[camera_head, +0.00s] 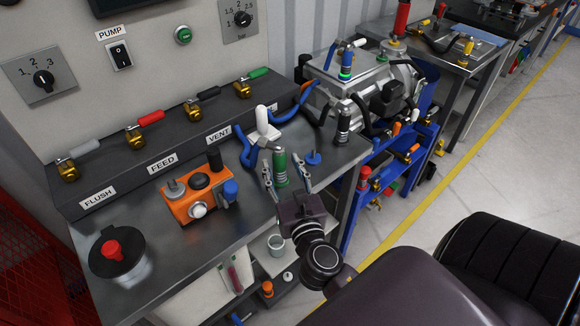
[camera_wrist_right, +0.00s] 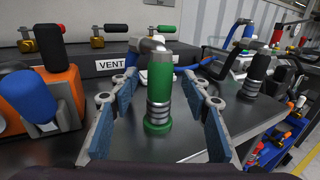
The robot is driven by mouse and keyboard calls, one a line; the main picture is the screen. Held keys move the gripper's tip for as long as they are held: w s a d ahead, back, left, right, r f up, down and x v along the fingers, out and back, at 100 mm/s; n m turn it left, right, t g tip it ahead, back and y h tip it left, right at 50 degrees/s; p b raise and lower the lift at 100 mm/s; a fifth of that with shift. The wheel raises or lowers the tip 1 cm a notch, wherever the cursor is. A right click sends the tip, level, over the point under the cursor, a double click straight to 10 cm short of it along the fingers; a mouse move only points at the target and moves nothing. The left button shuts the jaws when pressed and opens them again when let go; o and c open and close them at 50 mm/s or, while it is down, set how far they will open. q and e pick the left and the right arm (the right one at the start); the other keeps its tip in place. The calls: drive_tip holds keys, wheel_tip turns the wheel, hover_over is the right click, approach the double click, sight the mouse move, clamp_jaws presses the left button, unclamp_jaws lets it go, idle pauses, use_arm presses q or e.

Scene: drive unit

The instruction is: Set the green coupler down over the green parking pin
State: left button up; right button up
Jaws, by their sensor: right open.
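The green coupler (camera_head: 281,166) stands upright near the right end of the steel bench. In the right wrist view the green coupler (camera_wrist_right: 159,78) has a green sleeve, a ribbed metal collar below and a grey elbow with hose on top. The green base of the parking pin (camera_wrist_right: 157,126) shows directly under the collar; the coupler sits over it, hiding any pin inside. My right gripper (camera_head: 287,180) is open, with one finger on each side of the coupler and visible gaps to it in the right wrist view (camera_wrist_right: 160,105). My left gripper is not in view.
A blue pin (camera_head: 313,158) stands empty to the right. A valve manifold (camera_head: 150,135) runs behind. The drive unit (camera_head: 365,80) stands back right.

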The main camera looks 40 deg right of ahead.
drive_tip(key=v, duration=0.9)
drive_tip(key=shift+r, duration=0.1)
